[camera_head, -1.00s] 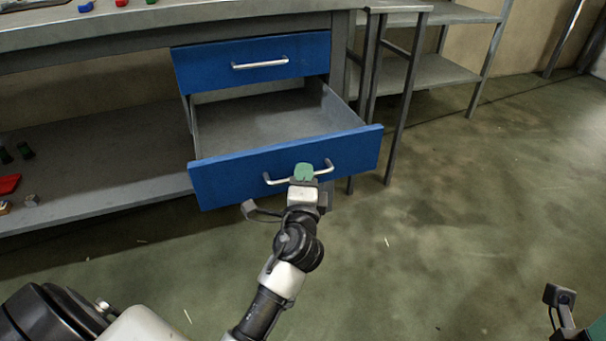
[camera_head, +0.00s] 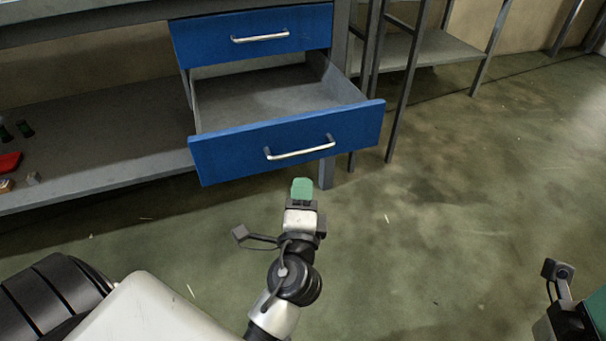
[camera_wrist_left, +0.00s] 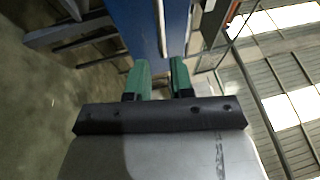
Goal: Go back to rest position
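My left gripper (camera_head: 302,189) has green fingertips and is in front of and below the open drawer in the head view. It is clear of the drawer handle (camera_head: 300,149). In the left wrist view its two green fingers (camera_wrist_left: 159,80) stand apart with nothing between them, so it is open and empty. The lower blue drawer (camera_head: 240,147) is pulled out and its visible interior is empty.
The upper blue drawer (camera_head: 215,40) is closed. A lower bench shelf (camera_head: 110,135) on the left holds a red item (camera_head: 9,162) and several small things. A grey shelf rack (camera_head: 440,50) stands at the right. The floor (camera_head: 450,200) in front and to the right is clear.

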